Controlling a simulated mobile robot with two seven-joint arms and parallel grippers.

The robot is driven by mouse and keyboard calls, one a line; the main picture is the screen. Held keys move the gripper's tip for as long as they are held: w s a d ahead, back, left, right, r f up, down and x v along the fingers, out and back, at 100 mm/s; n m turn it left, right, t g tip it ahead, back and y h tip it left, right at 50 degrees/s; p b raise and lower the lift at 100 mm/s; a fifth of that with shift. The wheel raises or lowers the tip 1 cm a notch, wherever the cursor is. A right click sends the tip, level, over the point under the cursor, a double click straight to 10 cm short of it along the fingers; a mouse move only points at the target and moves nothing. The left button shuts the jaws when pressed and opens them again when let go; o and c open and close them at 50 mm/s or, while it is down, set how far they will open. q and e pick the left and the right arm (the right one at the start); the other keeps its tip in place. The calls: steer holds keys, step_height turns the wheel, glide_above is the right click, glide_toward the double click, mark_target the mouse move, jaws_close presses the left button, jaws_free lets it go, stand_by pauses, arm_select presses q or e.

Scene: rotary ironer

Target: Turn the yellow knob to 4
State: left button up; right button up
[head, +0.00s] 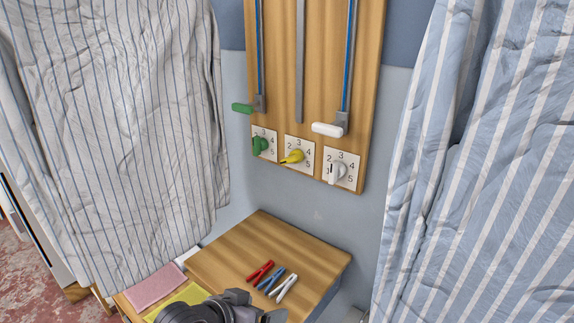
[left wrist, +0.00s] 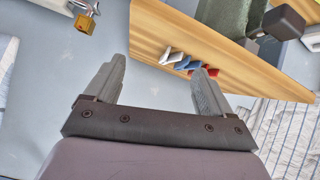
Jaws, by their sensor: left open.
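The yellow knob (head: 293,157) sits on a white numbered plate, the middle of three, low on the wooden board. Its narrow end points to the lower left, to the side where 1 would be; the knob covers part of the plate. My left gripper (head: 268,315) is at the bottom edge of the head view, partly cut off, well below the knob and apart from it. In the left wrist view its two fingers (left wrist: 160,70) are spread with nothing between them. I cannot make out the yellow knob in that view. My right gripper is not in view.
A green knob (head: 260,145) and a white knob (head: 337,173) flank the yellow one. Green (head: 242,108) and white (head: 327,129) slider handles are above. Clothes pegs (head: 269,282) lie on the wooden table (head: 225,250). Striped cloths hang on the left (head: 120,130) and right (head: 480,180).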

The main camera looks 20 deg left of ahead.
arm_select(q)
steer(key=w+a+r+n+t+h, duration=0.2)
steer(key=w+r+t, duration=0.2)
steer(key=w+r, duration=0.7)
steer(key=n+t, duration=0.1)
steer(key=t, duration=0.2)
glide_toward(293, 158)
step_height(293, 158, down, 2)
steer(key=w, duration=0.3)
steer(key=x, duration=0.6)
steer(key=shift+w, duration=0.25)
steer(key=c, duration=1.1)
